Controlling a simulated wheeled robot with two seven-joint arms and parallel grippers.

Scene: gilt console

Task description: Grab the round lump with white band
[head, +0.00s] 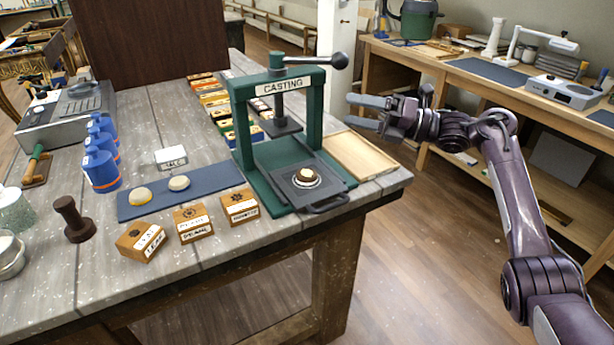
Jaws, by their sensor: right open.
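Two small round lumps lie on a blue mat (222,178) on the workbench. The left lump (140,196) is yellowish with a paler edge; the right lump (179,183) is pale beige. A third pale round piece (306,174) sits on a dark disc with a white ring, on the plate of a green press labelled CASTING (240,113). I cannot tell for sure which lump bears a white band. My right gripper (351,110) is open and empty, in the air right of the press, away from all the lumps. My left gripper is out of view.
Wooden labelled blocks (193,223) stand in front of the mat, and blue cylinders (101,168) to its left. A white label block (171,158) stands behind it. A shallow wooden tray (362,155) lies right of the press. Open floor lies right of the bench.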

